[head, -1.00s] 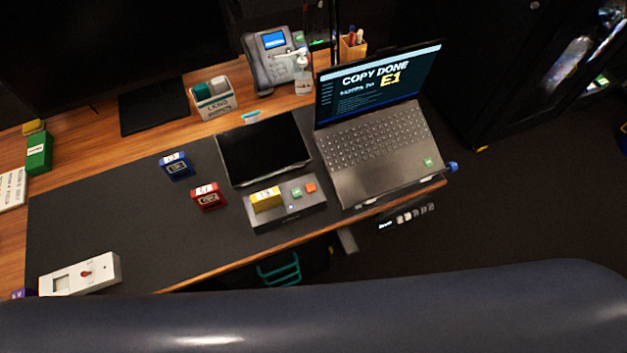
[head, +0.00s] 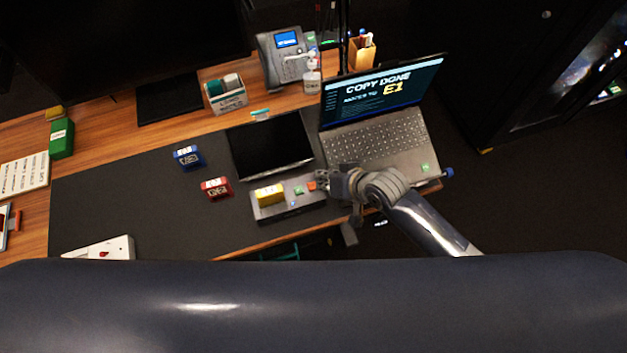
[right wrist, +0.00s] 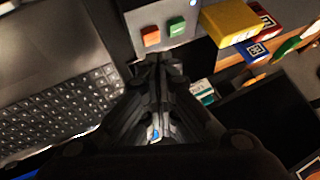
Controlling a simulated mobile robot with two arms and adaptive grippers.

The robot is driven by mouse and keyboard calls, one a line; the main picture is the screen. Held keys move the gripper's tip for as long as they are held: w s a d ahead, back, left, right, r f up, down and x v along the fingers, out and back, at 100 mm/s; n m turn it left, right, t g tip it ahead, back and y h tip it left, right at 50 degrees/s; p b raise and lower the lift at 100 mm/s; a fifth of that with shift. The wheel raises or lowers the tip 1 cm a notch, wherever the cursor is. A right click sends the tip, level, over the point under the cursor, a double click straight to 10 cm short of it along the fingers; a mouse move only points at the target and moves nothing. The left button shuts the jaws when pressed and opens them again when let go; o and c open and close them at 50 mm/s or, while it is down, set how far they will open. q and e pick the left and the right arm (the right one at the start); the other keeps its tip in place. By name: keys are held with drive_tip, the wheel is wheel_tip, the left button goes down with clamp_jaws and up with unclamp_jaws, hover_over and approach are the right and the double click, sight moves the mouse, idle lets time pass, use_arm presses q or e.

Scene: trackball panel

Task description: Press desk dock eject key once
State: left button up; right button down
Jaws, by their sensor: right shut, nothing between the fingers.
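The desk dock (head: 290,208) is a grey box at the front edge of the desk, with a yellow block (head: 269,193) seated at its left. It has a green key (head: 298,190) and an orange key (head: 311,186); their labels are too small to read. In the right wrist view the orange key (right wrist: 150,35) and green key (right wrist: 177,26) show beyond my fingertips. My right gripper (head: 322,179) is shut and empty, close to the orange key, at the dock's right end. I cannot tell whether it touches. My left gripper is not in view.
An open laptop (head: 378,140) reading "COPY DONE E1" stands right of the dock, beside my right wrist. A black tablet (head: 268,146) lies behind the dock. A red block (head: 216,188) and blue block (head: 187,157) stand to its left. The dark mat further left is mostly clear.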

drive_tip(key=w+a+r+y+p, duration=0.1)
drive_tip(key=w+a+r, duration=0.1)
drive_tip(key=r, duration=0.3)
drive_tip(key=shift+w+a+r+y, duration=0.15)
drive_tip(key=shift+w+r+y, duration=0.05)
drive_tip(key=shift+w+y, duration=0.25)
drive_tip(key=shift+f, duration=0.1)
drive_tip(key=b, duration=0.8)
hover_over(312, 186)
drive_tip(key=f, duration=0.7)
drive_tip(key=shift+w+d, duration=0.4)
drive_tip(key=shift+f, duration=0.8)
drive_tip(key=shift+f, duration=0.15)
drive_tip(key=shift+f, duration=0.25)
